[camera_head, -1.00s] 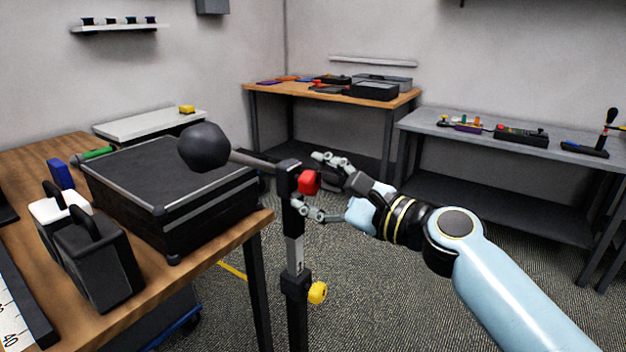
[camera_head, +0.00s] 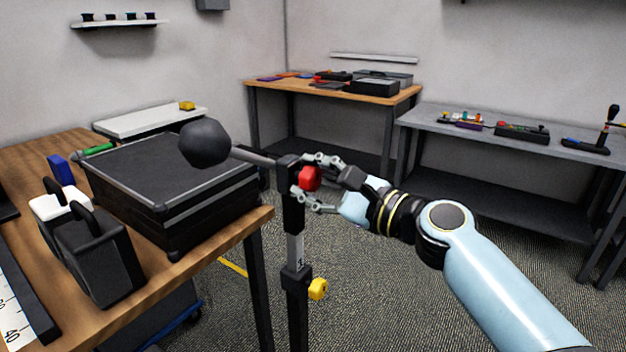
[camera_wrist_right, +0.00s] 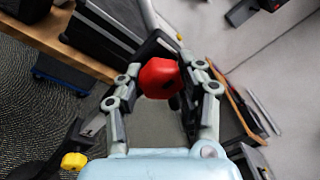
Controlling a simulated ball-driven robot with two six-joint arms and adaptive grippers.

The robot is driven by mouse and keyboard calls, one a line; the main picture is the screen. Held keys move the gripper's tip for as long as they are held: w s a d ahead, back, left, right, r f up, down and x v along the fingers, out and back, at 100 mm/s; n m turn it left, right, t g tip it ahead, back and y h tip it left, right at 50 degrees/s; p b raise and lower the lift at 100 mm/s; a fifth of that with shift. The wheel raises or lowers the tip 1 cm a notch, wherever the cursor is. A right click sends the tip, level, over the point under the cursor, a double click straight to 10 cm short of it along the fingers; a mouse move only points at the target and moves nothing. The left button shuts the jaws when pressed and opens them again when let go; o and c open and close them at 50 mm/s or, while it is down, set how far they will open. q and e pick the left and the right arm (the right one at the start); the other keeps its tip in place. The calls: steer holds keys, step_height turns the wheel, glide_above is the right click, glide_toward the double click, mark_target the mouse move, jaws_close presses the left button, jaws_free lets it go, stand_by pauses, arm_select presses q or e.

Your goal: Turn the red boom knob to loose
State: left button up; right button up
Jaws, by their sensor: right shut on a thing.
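The red boom knob (camera_head: 311,178) sits at the top of a black upright stand (camera_head: 294,215), at the joint with the boom. The boom (camera_head: 252,158) runs left to a dark grey ball (camera_head: 205,144). My right gripper (camera_head: 308,182) reaches in from the right, its fingers on either side of the knob and shut on it. In the right wrist view the red knob (camera_wrist_right: 160,79) lies between the two fingertips. I cannot read any loose or tight marking on it. A yellow knob (camera_head: 318,289) is lower on the stand. My left gripper is not in view.
A black case (camera_head: 165,190) and two small bags, one white and one black (camera_head: 98,255), stand on the wooden table (camera_head: 225,247) at left. A grey bench (camera_head: 480,129) and a wooden bench (camera_head: 300,95) stand behind. Open floor lies right of the stand.

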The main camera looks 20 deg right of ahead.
steer(key=shift+f+n+b, duration=0.15)
steer(key=shift+n+b, duration=0.35)
steer(key=shift+b, duration=0.2)
steer(key=n+y+b, duration=0.1)
steer(key=n+b, duration=0.9)
steer(key=b, duration=0.1)
steer(key=n+y+b, duration=0.1)
steer(key=n+b, duration=0.4)
steer(key=shift+f+y, duration=0.15)
steer(key=shift+y, duration=0.15)
steer(key=shift+n+b, duration=0.4)
steer(key=shift+b, duration=0.1)
steer(key=shift+n+b, duration=0.8)
steer(key=shift+n, duration=0.1)
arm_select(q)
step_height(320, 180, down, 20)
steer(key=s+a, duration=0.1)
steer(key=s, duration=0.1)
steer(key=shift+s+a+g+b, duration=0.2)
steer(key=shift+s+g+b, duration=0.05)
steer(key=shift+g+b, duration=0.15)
arm_select(e)
steer(key=shift+r+n, duration=0.25)
steer(key=shift+n, duration=0.25)
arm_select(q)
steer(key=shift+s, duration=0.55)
arm_select(e)
steer(key=shift+r, duration=0.1)
